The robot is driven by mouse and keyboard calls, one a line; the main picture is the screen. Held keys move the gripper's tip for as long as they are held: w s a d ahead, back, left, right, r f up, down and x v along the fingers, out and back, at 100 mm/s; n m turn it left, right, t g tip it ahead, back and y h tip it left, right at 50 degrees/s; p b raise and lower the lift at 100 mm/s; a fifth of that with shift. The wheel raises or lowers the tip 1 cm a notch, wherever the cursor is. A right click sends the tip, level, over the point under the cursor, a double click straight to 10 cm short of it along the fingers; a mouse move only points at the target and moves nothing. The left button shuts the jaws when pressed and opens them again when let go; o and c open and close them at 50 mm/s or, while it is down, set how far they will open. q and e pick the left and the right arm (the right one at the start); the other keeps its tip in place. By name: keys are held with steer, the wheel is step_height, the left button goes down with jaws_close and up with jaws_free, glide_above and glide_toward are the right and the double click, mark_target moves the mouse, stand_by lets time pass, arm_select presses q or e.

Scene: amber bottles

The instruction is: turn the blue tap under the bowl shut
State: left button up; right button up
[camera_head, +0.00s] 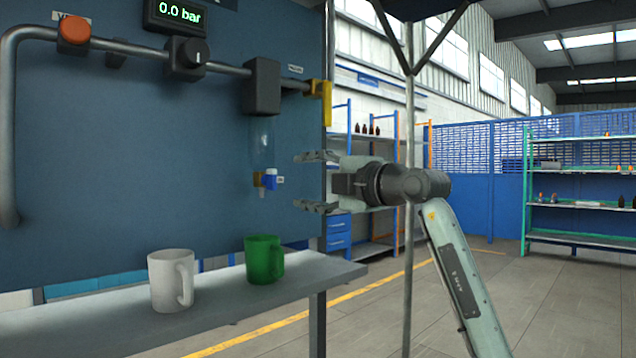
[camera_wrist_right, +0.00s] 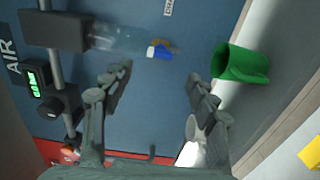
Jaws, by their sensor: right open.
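The blue tap (camera_head: 270,180) sits under a clear bowl (camera_head: 261,143) that hangs from a dark block on the panel. A brass-coloured fitting is beside the tap's blue part. My right gripper (camera_head: 302,182) is open and empty, to the right of the tap and apart from it, with one finger above the other. In the right wrist view the tap (camera_wrist_right: 158,52) and bowl (camera_wrist_right: 115,39) lie beyond the two spread fingers (camera_wrist_right: 160,80). Whether the tap is open or shut I cannot tell. My left gripper is not in view.
A white mug (camera_head: 170,281) and a green mug (camera_head: 263,260) stand on the grey shelf (camera_head: 225,312) below the tap. A grey pipe with an orange button (camera_head: 75,30), a black knob (camera_head: 186,57) and a 0.0 bar display (camera_head: 178,14) is above. A yellow part (camera_head: 325,100) juts at the panel's right edge.

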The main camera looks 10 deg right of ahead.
steer(key=shift+v, duration=1.75)
steer(key=shift+a+f, duration=0.1)
